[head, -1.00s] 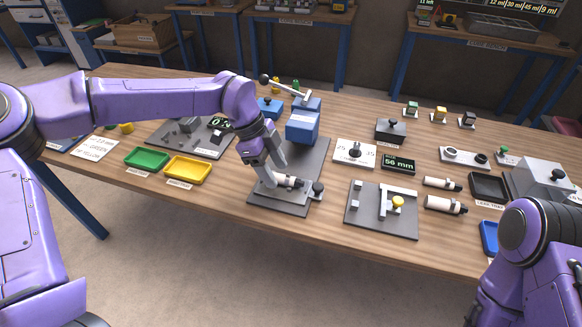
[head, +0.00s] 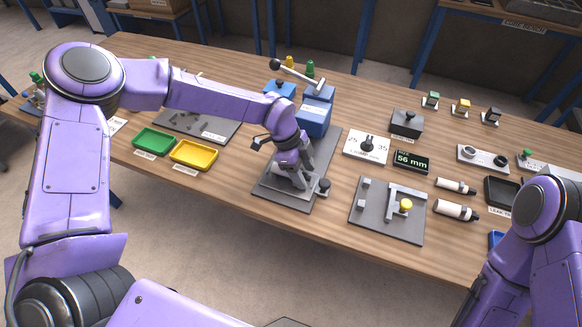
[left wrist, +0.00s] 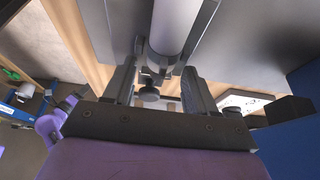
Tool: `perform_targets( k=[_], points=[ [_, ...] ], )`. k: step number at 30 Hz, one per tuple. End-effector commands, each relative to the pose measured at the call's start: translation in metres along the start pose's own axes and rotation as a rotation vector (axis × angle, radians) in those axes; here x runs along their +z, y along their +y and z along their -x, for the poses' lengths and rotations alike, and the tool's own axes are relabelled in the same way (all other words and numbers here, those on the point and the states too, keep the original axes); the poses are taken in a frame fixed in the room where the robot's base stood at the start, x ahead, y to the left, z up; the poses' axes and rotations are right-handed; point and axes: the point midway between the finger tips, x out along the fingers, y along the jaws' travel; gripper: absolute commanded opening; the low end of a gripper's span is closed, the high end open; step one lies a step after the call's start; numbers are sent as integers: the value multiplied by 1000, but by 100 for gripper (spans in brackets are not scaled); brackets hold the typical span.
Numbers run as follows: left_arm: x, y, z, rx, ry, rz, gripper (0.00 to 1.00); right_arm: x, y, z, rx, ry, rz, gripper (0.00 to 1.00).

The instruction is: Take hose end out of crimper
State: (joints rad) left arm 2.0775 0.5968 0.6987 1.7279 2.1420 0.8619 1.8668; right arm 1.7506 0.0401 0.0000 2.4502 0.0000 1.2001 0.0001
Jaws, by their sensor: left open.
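The blue crimper (head: 313,118) with its long lever stands on a grey base plate (head: 325,150) in the middle of the bench. My left gripper (head: 292,181) points down at the front part of this plate and hides most of what lies there in the head view. The gripper is open; whether a finger touches the hose end, I cannot tell. A dark knob (head: 323,186) sits at the plate's front right. My right gripper is not in view.
Green (head: 153,141) and yellow (head: 194,154) trays lie to the left. A display (head: 411,161) reads 56 mm.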

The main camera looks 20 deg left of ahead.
Motion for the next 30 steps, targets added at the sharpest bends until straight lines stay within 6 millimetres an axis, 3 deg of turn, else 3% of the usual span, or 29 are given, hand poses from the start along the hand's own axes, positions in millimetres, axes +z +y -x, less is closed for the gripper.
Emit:
perform_targets(
  k=[7, 8, 12, 13, 23, 29, 30],
  points=[
    [0, 0, -6, -1, 1, 1, 56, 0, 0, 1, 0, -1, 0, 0],
    [0, 0, -6, -1, 1, 1, 50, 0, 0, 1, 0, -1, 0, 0],
    [1, 0, -5, -1, 1, 1, 4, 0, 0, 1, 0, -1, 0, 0],
    [1, 0, -5, -1, 1, 1, 0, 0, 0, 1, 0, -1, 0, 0],
    [0, 0, -3, -3, 1, 1, 0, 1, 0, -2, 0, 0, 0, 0],
    [-10, -1, 21, -8, 3, -1, 0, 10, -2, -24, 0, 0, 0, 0],
    [-19, 7, 29, -6, 3, -4, 0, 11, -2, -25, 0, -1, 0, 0]
  ],
)
